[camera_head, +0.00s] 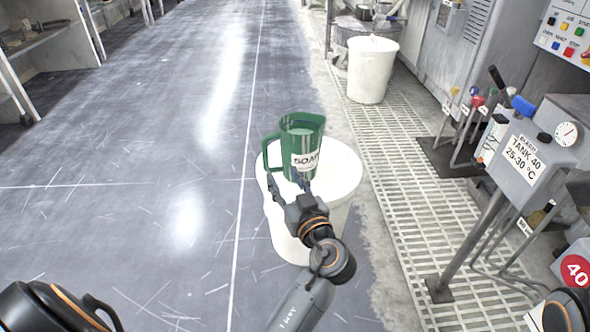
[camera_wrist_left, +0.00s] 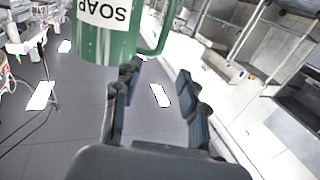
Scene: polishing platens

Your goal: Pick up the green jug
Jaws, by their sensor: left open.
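The green jug (camera_head: 301,138) stands upright on the round white lid of a white drum (camera_head: 338,172) in the head view. My right gripper is not seen.
A second white drum (camera_head: 370,68) stands farther back. The grey floor (camera_head: 130,150) on the left is clear.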

